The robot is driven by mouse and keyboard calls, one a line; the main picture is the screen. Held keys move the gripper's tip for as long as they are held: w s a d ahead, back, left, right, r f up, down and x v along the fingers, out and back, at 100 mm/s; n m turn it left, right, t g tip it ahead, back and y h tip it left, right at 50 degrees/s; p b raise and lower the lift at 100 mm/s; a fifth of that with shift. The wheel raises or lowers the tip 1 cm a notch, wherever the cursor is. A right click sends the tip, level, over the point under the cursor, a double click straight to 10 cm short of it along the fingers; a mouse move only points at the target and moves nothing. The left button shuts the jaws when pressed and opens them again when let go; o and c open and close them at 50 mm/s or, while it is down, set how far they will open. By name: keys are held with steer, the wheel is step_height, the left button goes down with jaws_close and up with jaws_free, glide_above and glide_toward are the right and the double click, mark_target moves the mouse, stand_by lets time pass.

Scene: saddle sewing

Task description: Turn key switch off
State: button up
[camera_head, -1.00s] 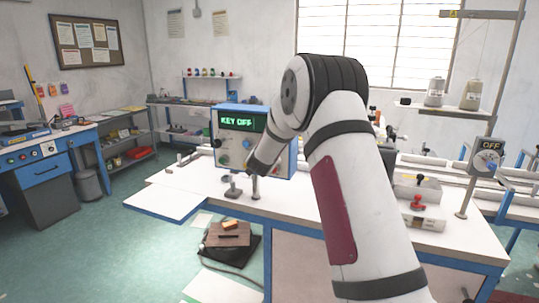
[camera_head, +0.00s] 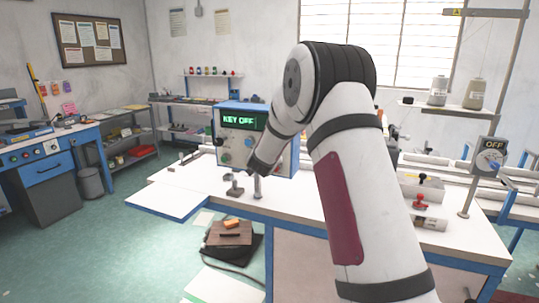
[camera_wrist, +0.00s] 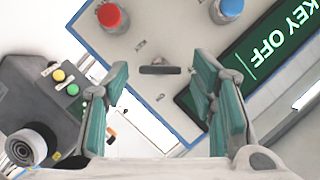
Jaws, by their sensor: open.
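A blue-edged control box (camera_head: 285,159) stands on the white table in the head view. Its green-lit display (camera_head: 240,120) reads "KEY OFF", and the same display shows at the right of the wrist view (camera_wrist: 262,54). In the wrist view a small dark key handle (camera_wrist: 160,70) lies crosswise on the pale panel. My gripper (camera_wrist: 160,76) is open, with one teal finger on each side of the key and a gap visible on both sides. In the head view my arm hides part of the box front, and the fingers are hard to make out.
A red button (camera_wrist: 112,17) and a blue button (camera_wrist: 228,8) stick out of the panel near the key. A grey unit with green and yellow buttons (camera_wrist: 58,75) is at the left of the wrist view. A post-mounted dial marked "OFF" (camera_head: 489,157) stands at the right.

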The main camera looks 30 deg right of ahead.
steer(key=v, duration=1)
